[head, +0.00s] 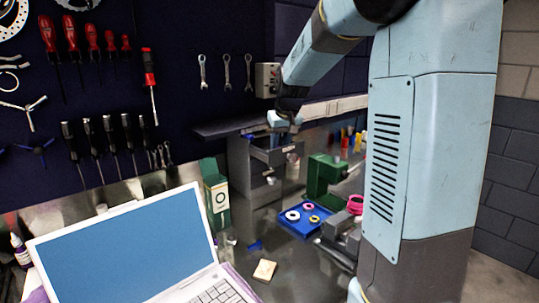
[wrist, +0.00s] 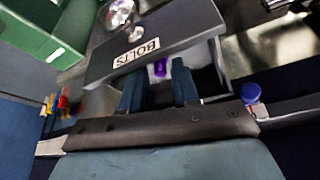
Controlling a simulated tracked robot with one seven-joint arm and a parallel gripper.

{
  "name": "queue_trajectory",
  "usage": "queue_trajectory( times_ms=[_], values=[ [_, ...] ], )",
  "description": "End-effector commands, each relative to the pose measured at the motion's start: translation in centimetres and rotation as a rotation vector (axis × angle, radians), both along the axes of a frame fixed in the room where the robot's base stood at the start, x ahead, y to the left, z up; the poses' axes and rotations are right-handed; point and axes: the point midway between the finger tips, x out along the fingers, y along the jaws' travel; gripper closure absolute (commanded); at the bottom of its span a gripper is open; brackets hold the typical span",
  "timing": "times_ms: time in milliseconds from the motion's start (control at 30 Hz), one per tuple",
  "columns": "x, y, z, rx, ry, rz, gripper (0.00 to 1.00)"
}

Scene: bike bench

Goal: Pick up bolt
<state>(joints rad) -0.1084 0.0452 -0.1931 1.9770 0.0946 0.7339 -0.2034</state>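In the wrist view an open drawer (wrist: 110,68) has a front label reading "BOLTS". A small purple piece (wrist: 160,68), possibly a bolt, shows inside it. My gripper (wrist: 160,88) has its two dark fingers apart, one on each side of the purple piece in the picture. Nothing shows gripped between them. I cannot tell how far the fingertips are above the piece. In the head view my gripper (head: 283,120) is over the grey drawer cabinet (head: 241,165), at its pulled-out top drawer; the drawer's contents are hidden there.
A blue tray (head: 303,230) with rings and a green machine (head: 322,175) stand right of the cabinet. A laptop (head: 125,250) and a green box (head: 215,195) are to the left. Tools hang on the dark wall behind. A blue round cap (wrist: 250,92) sits beside the drawer.

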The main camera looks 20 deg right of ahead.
Motion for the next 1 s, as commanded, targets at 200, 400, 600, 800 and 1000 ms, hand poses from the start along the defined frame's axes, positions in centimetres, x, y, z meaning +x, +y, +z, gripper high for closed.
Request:
queue_trajectory(
  times_ms=[200, 400, 600, 800, 1000],
  values=[
    [0.9, 0.0, -2.1, 0.002, 0.000, -0.001, 0.70],
    [1.0, 0.0, -2.3, 0.001, -0.001, -0.001, 0.70],
    [1.0, 0.0, -2.3, 0.001, 0.000, -0.002, 0.81],
    [1.0, 0.0, -2.3, 0.001, 0.000, -0.002, 1.00],
    [1.0, 0.0, -2.3, 0.001, 0.000, -0.002, 1.00]
  ],
)
